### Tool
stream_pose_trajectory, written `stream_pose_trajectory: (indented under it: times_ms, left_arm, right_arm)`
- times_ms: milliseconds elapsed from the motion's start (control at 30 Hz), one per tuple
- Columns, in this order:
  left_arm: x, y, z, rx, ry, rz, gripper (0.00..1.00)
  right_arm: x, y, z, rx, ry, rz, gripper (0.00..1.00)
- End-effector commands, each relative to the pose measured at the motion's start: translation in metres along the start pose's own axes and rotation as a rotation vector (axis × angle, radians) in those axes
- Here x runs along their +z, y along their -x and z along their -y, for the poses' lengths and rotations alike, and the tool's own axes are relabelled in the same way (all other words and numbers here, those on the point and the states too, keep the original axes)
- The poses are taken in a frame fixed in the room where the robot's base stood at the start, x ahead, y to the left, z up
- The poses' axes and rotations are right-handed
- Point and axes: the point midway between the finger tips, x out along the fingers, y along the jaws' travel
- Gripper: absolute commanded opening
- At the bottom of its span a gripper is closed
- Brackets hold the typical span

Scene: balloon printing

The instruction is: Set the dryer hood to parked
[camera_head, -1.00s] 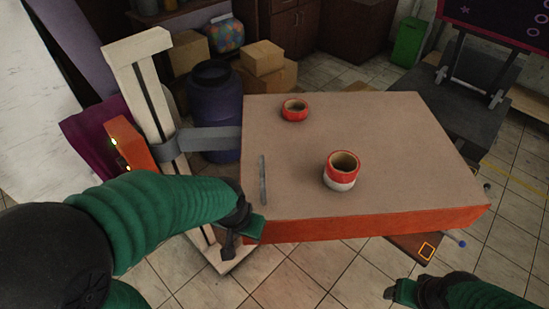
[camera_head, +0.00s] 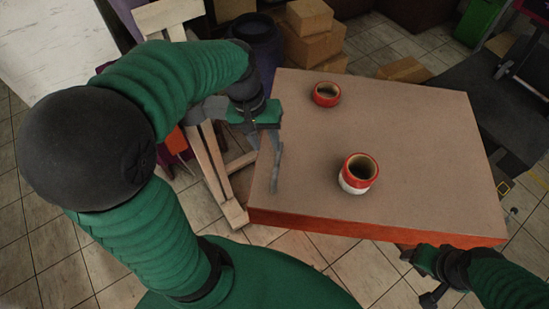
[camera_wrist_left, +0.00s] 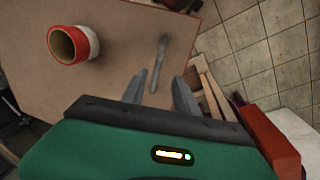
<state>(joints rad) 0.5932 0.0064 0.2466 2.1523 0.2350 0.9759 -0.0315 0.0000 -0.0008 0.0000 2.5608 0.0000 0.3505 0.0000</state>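The dryer hood appears to be the big box with a tan top (camera_head: 420,140) and an orange-red side, beside a pale upright post (camera_head: 212,160). A thin grey handle bar (camera_head: 276,175) stands along its left edge; it also shows in the left wrist view (camera_wrist_left: 159,60). My left gripper (camera_head: 266,143) is at the far end of this bar. In the left wrist view its two fingers (camera_wrist_left: 160,88) are apart, with the bar beyond and between them, not visibly gripped. My right gripper (camera_head: 425,275) is at the hood's front right corner, its fingers unclear.
Two red-rimmed rings, a low one (camera_head: 326,95) and a taller red-and-white one (camera_head: 357,174), sit on the tan top. Cardboard boxes (camera_head: 309,45) and a purple barrel (camera_head: 254,40) stand behind. The tiled floor (camera_head: 60,260) at the front left is mostly bare.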

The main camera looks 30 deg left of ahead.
Motion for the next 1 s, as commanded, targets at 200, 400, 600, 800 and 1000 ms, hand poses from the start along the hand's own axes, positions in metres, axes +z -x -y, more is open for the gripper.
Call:
stream_pose_trajectory:
  times_ms: [200,400,600,800,1000]
  left_arm:
    - [0.001,-0.059,0.0,0.0,0.0,0.008,0.36]
    - [0.002,-0.092,0.0,0.0,-0.002,0.004,0.36]
    - [0.001,-0.1,0.0,0.0,-0.001,-0.001,0.36]
    - [0.0,-0.101,0.0,-0.001,-0.001,0.001,0.29]
    - [0.0,-0.1,0.0,-0.001,-0.001,0.0,0.03]
  right_arm:
    - [-0.001,0.004,0.0,0.0,0.0,0.0,0.66]
    - [-0.002,0.005,0.0,0.0,0.0,-0.001,0.66]
    - [-0.002,0.005,0.0,0.0,0.0,-0.001,0.66]
    - [-0.002,0.005,0.0,0.0,0.0,0.0,0.66]
    - [-0.002,0.005,0.0,0.0,0.0,0.0,0.66]
